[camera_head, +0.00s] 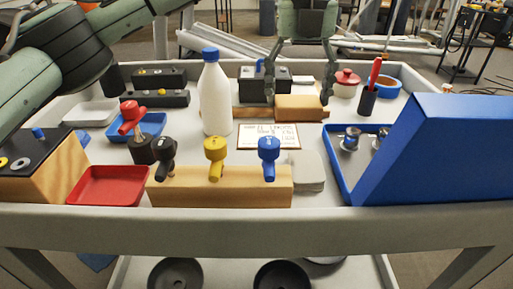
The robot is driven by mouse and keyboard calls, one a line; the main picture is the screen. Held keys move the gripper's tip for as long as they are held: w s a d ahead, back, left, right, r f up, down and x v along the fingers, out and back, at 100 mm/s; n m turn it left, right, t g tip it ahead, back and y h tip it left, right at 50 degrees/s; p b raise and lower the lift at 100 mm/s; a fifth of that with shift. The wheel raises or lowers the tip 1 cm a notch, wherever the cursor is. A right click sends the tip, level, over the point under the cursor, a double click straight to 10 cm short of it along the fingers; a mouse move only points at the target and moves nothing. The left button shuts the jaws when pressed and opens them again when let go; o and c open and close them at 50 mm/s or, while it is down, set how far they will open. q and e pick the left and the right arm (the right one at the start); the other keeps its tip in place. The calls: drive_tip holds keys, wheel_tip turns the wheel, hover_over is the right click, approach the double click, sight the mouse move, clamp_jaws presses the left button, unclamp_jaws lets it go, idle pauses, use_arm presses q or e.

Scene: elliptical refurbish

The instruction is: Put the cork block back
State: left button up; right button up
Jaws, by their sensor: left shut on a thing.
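The cork block (302,108) is a tan block near the back middle of the grey cart top, just behind a white printed card (270,136). My left gripper (298,97) points down at it from behind, with one finger at each end of the block. It is shut on the block. The block's underside is hidden, so I cannot tell whether it touches the surface. My right gripper is not in view.
A white bottle (215,98) with a blue cap stands left of the block. A black battery-like box (250,84) is behind. A wooden rack (220,188) with coloured valves is in front. A blue case (430,150) and a red screwdriver (374,74) in a holder are right.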

use_arm(q)
drive_tip(key=s+a+f, duration=0.1)
drive_tip(key=a, duration=0.1)
drive_tip(key=s+a+f, duration=0.1)
drive_tip(key=a+f, duration=0.1)
drive_tip(key=a, duration=0.1)
drive_tip(key=s+a+f, duration=0.1)
drive_tip(key=a+f, duration=0.1)
drive_tip(key=shift+s+a+f, duration=0.1)
drive_tip(key=shift+s+a, duration=0.3)
wheel_tip(320, 180, down, 4)
drive_tip(key=shift+r+p, duration=0.1)
drive_tip(key=shift+p, duration=0.3)
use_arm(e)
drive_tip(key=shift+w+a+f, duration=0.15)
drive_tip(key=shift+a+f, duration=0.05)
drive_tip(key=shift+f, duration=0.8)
use_arm(q)
drive_tip(key=shift+f, duration=0.25)
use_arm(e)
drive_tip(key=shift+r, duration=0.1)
use_arm(q)
drive_tip(key=o, duration=1.1)
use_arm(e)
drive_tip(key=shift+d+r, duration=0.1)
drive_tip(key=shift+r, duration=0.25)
use_arm(q)
drive_tip(key=shift+r, duration=0.1)
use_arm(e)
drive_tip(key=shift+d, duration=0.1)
